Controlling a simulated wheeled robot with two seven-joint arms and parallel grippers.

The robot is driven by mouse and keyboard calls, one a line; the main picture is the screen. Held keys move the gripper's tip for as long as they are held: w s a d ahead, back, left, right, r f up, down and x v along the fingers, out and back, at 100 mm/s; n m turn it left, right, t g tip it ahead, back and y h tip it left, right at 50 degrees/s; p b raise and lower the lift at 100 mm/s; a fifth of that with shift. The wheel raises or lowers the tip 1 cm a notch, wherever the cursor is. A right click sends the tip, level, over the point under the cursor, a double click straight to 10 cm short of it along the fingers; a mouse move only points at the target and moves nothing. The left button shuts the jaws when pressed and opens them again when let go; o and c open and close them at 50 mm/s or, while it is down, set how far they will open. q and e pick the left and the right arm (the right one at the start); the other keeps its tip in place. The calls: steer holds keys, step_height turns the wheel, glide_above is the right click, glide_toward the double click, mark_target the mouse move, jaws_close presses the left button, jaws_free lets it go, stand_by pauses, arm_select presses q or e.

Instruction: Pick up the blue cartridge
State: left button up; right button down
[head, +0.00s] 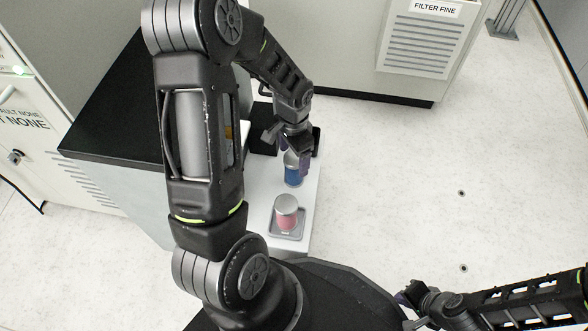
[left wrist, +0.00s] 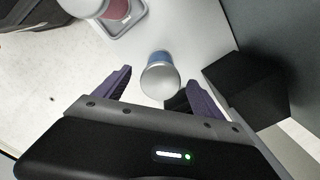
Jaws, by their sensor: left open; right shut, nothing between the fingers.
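The blue cartridge (head: 293,175) stands upright on the white bench top, with a silver cap. It also shows in the left wrist view (left wrist: 160,57), where its silver top lies between and just beyond my two purple fingertips. My left gripper (head: 293,152) is open above and around the cartridge's upper end; it also shows in the left wrist view (left wrist: 158,90). Contact with the cartridge cannot be told. My right gripper (head: 408,300) is shut and empty at the lower right, far from the cartridge.
A pink cartridge (head: 286,217) with a silver cap stands in a grey tray (head: 288,236) nearer to me. A black block (left wrist: 248,85) stands beside the blue cartridge. A black-topped cabinet (head: 115,110) is at the left. The floor to the right is clear.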

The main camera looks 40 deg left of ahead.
mark_target(292, 179)
arm_select(q)
step_height(292, 179, down, 5)
steer(key=shift+w+r+b, duration=0.1)
steer(key=shift+r+b, duration=0.1)
steer(key=shift+b, duration=0.9)
steer(key=shift+r, duration=0.1)
jaws_close()
